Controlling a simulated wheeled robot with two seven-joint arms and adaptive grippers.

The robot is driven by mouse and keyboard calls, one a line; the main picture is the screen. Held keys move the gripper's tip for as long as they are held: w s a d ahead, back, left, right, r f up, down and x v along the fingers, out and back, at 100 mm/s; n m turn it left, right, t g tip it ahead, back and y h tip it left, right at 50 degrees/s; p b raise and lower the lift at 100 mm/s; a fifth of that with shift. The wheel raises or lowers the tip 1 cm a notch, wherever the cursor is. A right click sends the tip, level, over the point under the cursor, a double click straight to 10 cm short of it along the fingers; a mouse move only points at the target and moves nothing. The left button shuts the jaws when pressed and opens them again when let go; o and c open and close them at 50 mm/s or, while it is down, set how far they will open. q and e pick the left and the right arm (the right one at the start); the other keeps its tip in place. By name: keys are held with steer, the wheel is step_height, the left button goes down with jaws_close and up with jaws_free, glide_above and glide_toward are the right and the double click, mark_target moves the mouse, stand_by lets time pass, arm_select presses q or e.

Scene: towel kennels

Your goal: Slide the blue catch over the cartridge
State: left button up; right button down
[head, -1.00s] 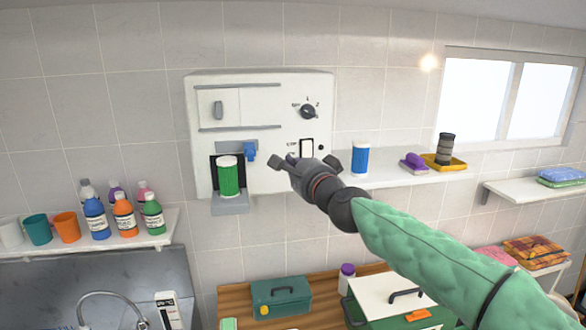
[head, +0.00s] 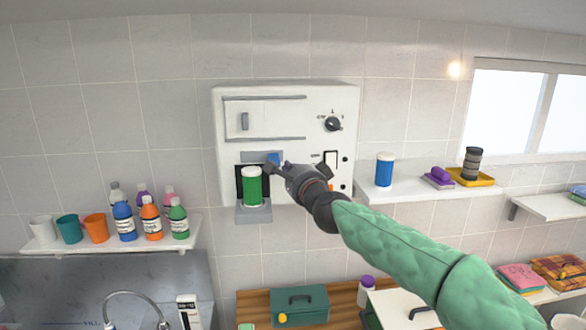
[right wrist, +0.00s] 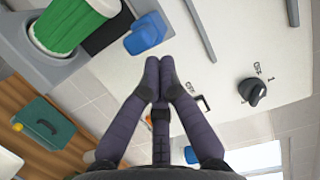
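The green cartridge (head: 252,188) with a white top stands upright in the recess of the white wall unit. It also shows in the right wrist view (right wrist: 72,25). The blue catch (head: 274,157) sits at the right end of a grey rail above the recess, up and right of the cartridge and not over it. It is clear in the right wrist view (right wrist: 147,33). My right gripper (right wrist: 158,62) has its fingertips together with nothing between them. Its tips are just beside the catch; I cannot tell whether they touch it. My left gripper is not in view.
The unit (head: 290,112) has a dial (head: 333,124) and a switch right of the catch, near my right gripper. A shelf to the right holds a blue cylinder (head: 384,170). A shelf to the left holds cups and several bottles (head: 151,218).

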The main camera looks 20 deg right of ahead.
steer(key=w+a+p, duration=0.1)
steer(key=a+p, duration=0.1)
steer(key=a, duration=0.4)
steer(key=shift+w+a+p, duration=0.2)
steer(key=shift+w+p, duration=0.15)
steer(key=shift+p, duration=0.05)
steer(key=shift+d, duration=0.1)
